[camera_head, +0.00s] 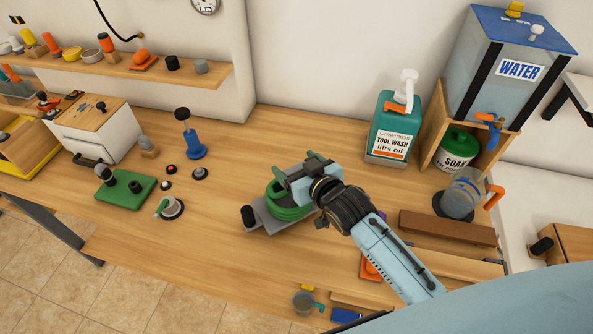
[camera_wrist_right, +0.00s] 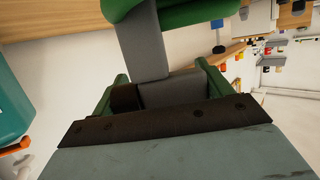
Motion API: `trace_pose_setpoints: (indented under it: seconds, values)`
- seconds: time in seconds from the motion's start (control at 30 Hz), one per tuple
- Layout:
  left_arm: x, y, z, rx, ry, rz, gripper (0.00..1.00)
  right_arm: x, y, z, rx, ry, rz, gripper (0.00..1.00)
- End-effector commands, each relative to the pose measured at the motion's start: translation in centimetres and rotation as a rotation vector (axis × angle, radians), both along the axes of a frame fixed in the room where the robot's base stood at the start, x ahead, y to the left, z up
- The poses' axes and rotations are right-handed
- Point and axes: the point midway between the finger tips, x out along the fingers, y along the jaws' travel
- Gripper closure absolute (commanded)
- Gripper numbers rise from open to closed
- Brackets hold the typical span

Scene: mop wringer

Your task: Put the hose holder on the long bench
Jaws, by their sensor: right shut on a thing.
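The hose holder looks like a grey bracket (camera_head: 264,219) with a coiled green hose (camera_head: 289,212) and a black knob at its left end. It is over the middle of the long wooden bench (camera_head: 225,255); I cannot tell whether it touches the top. My right gripper (camera_head: 294,178), with green fingers, is shut on it from above right. In the right wrist view the grey bracket (camera_wrist_right: 143,45) runs down between the fingers, with green hose (camera_wrist_right: 190,12) above. My gripper hides part of the holder. My left gripper is not in view.
A teal tool wash bottle (camera_head: 392,128) and the water tank (camera_head: 492,85) stand behind right. Bare bench lies left and in front.

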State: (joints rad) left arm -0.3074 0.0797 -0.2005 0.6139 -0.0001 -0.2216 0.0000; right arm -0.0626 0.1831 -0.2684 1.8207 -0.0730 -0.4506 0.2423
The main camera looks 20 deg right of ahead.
Motion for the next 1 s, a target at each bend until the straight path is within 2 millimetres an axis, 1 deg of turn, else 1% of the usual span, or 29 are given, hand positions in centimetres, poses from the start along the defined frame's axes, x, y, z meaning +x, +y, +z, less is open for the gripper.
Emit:
trace_pose_setpoints:
  seconds: [0.03,0.1,0.2,0.4,0.53,0.57,0.7,0.9,1.0]
  values:
    - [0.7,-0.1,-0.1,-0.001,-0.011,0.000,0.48,0.0,0.0,-0.7,0.003,0.000,-0.001,0.78]
    - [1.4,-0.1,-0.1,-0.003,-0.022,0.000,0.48,0.0,0.0,-1.4,0.003,-0.001,-0.001,0.78]
    - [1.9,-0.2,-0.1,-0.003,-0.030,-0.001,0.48,0.0,0.0,-1.6,0.003,-0.004,0.000,0.78]
    - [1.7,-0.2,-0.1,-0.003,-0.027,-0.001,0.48,0.0,0.0,-1.6,0.003,-0.004,0.000,0.78]
    - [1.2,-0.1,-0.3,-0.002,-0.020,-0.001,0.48,0.0,0.0,-1.9,0.003,-0.004,-0.001,0.78]
    - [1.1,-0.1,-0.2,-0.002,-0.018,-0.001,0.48,0.0,0.0,-2.0,0.001,0.000,0.000,0.18]
    - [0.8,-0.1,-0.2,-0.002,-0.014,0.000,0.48,0.0,0.0,-2.0,0.001,0.000,0.000,0.00]
    - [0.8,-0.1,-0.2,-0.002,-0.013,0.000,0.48,0.0,0.0,-2.0,0.001,0.000,0.000,0.00]
    - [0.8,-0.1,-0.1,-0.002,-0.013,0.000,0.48,0.0,0.0,-1.6,0.000,-0.001,0.000,0.00]
